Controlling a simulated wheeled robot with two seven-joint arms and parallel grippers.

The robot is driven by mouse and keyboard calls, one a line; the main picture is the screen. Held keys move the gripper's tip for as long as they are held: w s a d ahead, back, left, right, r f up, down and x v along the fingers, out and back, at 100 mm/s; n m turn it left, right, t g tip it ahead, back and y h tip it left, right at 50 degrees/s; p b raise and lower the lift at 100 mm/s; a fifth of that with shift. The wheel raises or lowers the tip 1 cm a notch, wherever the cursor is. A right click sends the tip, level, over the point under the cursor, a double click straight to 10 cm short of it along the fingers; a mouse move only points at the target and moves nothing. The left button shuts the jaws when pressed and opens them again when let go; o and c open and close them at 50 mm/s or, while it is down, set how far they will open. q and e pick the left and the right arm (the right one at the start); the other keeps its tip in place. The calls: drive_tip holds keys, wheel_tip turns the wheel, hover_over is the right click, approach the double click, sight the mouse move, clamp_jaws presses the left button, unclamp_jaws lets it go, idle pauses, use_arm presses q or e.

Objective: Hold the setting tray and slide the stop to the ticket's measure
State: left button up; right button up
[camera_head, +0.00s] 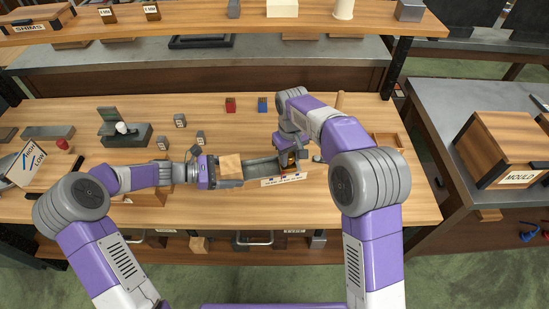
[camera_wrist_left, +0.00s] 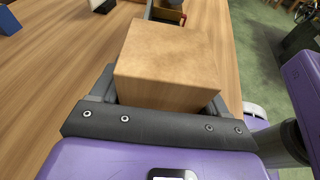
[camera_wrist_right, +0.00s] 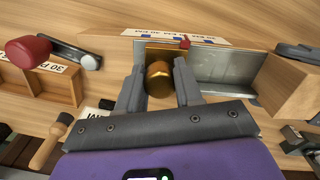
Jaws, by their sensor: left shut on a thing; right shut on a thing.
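The setting tray (camera_head: 262,167) lies on the bench, a grey metal channel with a pale scale strip (camera_head: 284,180) along its near side. Its wooden end block (camera_head: 229,164) is between the fingers of my left gripper (camera_wrist_left: 168,100), which is shut on it. My right gripper (camera_wrist_right: 160,82) is shut on the stop's brass knob (camera_wrist_right: 158,76) inside the tray. The metal channel (camera_wrist_right: 225,65) is bare between the stop and the end block. A small red pointer (camera_wrist_right: 185,42) shows by the scale strip. Scale figures are too small to read surely. I cannot make out a ticket.
A red block (camera_head: 231,104) and a blue block (camera_head: 262,104) stand behind the tray. Small grey numbered blocks (camera_head: 180,120) stand to the left. A wooden-handled brush (camera_wrist_right: 50,143) and a compartment box (camera_wrist_right: 40,90) lie near my right gripper. The front bench edge is close.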

drive_tip(key=d, duration=0.2)
drive_tip(key=w+d, duration=0.1)
drive_tip(key=d, duration=0.2)
drive_tip(key=shift+d, duration=0.15)
drive_tip(key=o, duration=1)
drive_tip(key=shift+r, duration=0.15)
wheel_tip(320, 180, up, 12)
drive_tip(key=shift+s+f, duration=0.1)
